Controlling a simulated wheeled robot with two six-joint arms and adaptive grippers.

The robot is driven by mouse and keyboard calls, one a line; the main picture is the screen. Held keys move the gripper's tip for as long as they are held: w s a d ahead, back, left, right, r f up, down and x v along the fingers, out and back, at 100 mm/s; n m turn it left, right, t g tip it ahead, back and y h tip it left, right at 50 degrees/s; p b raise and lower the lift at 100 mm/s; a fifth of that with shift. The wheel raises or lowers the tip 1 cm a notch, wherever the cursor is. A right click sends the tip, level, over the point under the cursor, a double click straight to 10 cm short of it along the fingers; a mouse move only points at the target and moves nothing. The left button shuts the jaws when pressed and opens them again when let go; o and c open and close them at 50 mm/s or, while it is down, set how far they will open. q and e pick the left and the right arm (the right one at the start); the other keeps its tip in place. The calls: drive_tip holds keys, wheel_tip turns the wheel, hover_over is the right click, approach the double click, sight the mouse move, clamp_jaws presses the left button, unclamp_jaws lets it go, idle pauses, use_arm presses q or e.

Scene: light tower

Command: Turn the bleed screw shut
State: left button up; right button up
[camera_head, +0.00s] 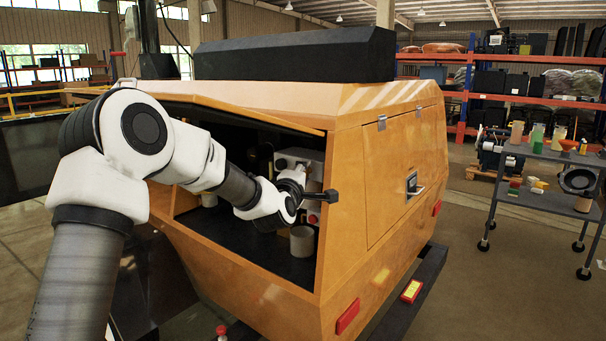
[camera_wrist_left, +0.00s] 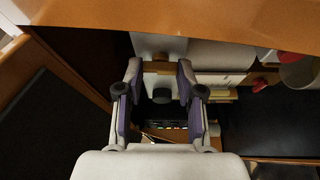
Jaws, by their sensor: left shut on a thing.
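My left gripper (camera_head: 304,189) reaches into the open side compartment of the orange machine, in front of a grey housing (camera_head: 297,158). In the left wrist view its two fingers (camera_wrist_left: 160,68) are closed in on a small brass-coloured piece (camera_wrist_left: 161,67), which looks like the bleed screw. A dark round knob (camera_wrist_left: 162,96) shows between the fingers, nearer the palm in the picture. In the head view the gripper and arm hide the screw, and how far it is turned cannot be told. My right gripper is in neither view.
A pale cup (camera_head: 302,242) stands on the compartment floor below the gripper. A red part (camera_head: 312,218) sits close by. The orange housing (camera_head: 375,190) frames the opening.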

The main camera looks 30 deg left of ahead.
use_arm(q)
drive_tip(key=shift+n, duration=0.5)
drive_tip(key=o, duration=1.2)
drive_tip(key=shift+c, duration=0.2)
drive_tip(key=v, duration=1.2)
drive_tip(key=shift+r, duration=0.15)
